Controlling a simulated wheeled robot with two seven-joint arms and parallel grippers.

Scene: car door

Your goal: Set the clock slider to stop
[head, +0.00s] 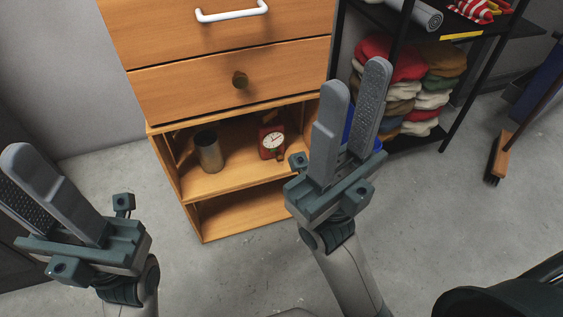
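A red clock (271,142) with a white round dial stands on the upper open shelf of the wooden cabinet. Its slider is too small to make out. My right gripper (354,92) is in front of the cabinet's right side, to the right of the clock and apart from it. Its two fingers are spread with a narrow gap and nothing between them. My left gripper (22,172) is at the far left, away from the cabinet. Its fingers are apart and hold nothing that I can see.
A metal cup (208,151) stands left of the clock on the shelf of the wooden cabinet (190,187). A black rack (455,125) with folded cloths is at right. A broom (498,158) stands farther right.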

